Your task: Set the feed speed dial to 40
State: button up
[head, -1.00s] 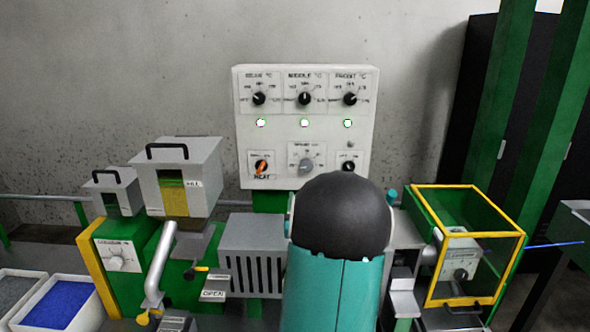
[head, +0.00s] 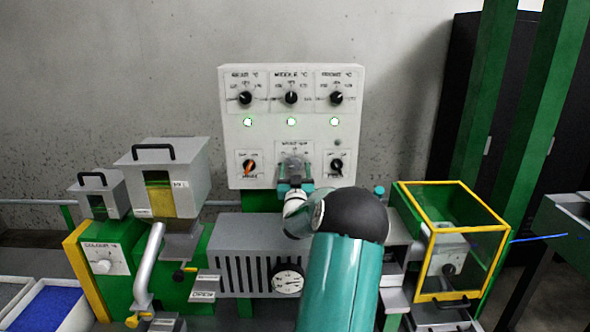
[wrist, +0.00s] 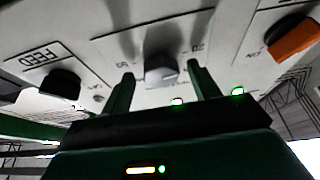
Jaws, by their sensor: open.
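The grey dial (wrist: 160,70) is in the middle of the lower row on the white control panel (head: 228,118). In the wrist view, which shows the panel upside down, scale numbers surround it; I cannot read its pointer setting. My gripper (wrist: 160,84) is open, with one finger on each side of the dial. I cannot tell whether the fingers touch it. In the head view my gripper (head: 295,178) is in front of the dial and mostly covers it.
Three black temperature knobs, including the middle one (head: 291,98), and green lamps (head: 291,121) are above. A yellow-framed guard box (head: 408,232) stands at right.

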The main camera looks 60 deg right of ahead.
jog(key=shift+w+d+r, duration=0.15)
jog(key=shift+w+d, duration=0.05)
jog(key=shift+d, duration=0.05)
jog(key=c, duration=1)
jog(key=shift+o, duration=0.2)
